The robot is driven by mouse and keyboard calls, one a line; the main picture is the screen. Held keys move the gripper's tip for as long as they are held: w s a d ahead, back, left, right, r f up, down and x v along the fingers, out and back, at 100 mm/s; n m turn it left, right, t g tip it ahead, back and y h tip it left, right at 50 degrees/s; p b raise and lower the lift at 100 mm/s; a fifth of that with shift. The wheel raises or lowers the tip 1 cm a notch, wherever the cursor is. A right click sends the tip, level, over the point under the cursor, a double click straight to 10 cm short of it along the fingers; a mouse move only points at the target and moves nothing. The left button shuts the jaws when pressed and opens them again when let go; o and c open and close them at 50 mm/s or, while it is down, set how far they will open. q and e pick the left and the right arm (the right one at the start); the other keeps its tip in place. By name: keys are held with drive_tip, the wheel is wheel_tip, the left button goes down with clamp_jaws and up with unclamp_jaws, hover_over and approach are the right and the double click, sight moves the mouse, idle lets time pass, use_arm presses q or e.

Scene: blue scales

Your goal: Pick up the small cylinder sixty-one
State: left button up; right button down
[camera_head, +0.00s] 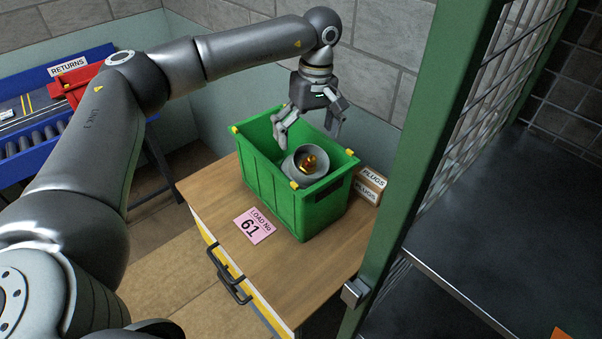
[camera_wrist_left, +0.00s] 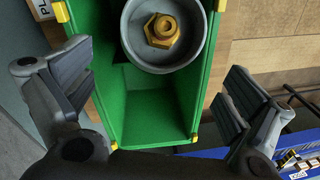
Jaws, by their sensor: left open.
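A grey cylinder (camera_head: 296,164) with a brass fitting on its top stands inside a green crate (camera_head: 283,201). In the left wrist view the cylinder (camera_wrist_left: 137,49) is at the top middle, its brass fitting facing the camera. A pink card (camera_head: 254,226) reading "LOAD No 61" lies on the wooden bench in front of the crate. My left gripper (camera_head: 308,127) is open and empty above the crate, fingers pointing down, apart from the cylinder. In the left wrist view its fingers are spread on either side of the crate (camera_wrist_left: 155,105). The cylinder's lower part is hidden by the crate wall.
The crate has yellow corner pieces and stands on a wooden bench (camera_head: 215,200). Small "PLUGS" boxes (camera_head: 371,184) sit just right of it. A green post with mesh (camera_head: 425,130) rises at the right. A blue roller conveyor (camera_head: 30,140) is at the left.

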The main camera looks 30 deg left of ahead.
sight(305, 153)
use_arm(q)
drive_tip(key=shift+f+p, duration=0.3)
drive_tip(key=shift+f, duration=0.25)
drive_tip(key=f, duration=0.1)
drive_tip(key=f+p, duration=0.2)
drive_tip(key=f, duration=0.1)
drive_tip(key=shift+s+a, duration=0.1)
drive_tip(key=shift+s, duration=0.2)
drive_tip(key=shift+f, duration=0.4)
drive_tip(key=c, duration=2)
drive_tip(key=shift+w+r, duration=0.15)
drive_tip(key=shift+c, duration=1)
drive_tip(key=shift+r, duration=0.1)
